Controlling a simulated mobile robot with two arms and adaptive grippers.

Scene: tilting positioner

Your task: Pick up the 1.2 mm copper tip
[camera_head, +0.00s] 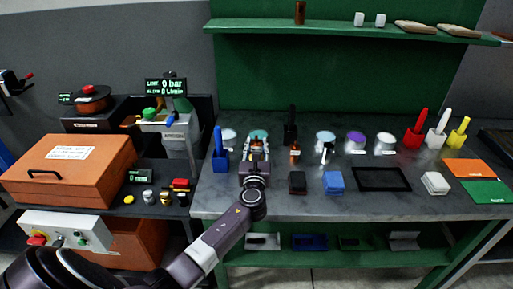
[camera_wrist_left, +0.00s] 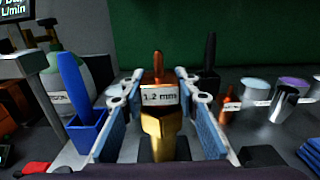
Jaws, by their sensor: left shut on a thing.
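The 1.2 mm copper tip (camera_wrist_left: 158,66) stands upright in the left wrist view, with a white "1.2 mm" label and a gold-coloured hexagonal part below it. My left gripper (camera_wrist_left: 159,98) has its blue-padded fingers on both sides of this piece and is shut on it. In the head view my left gripper (camera_head: 256,150) is over the bench's left part, and the tip is hard to make out there. A second copper-coloured piece with a label (camera_wrist_left: 229,104) stands to the right, outside the fingers. My right gripper is in neither view.
A blue holder with a blue-handled tool (camera_head: 220,160) stands close to the left of the gripper. A black-handled tool (camera_head: 291,128) is behind right. Dark red (camera_head: 297,183) and blue (camera_head: 333,183) blocks lie in front right. An empty black frame (camera_head: 382,179) lies farther right.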

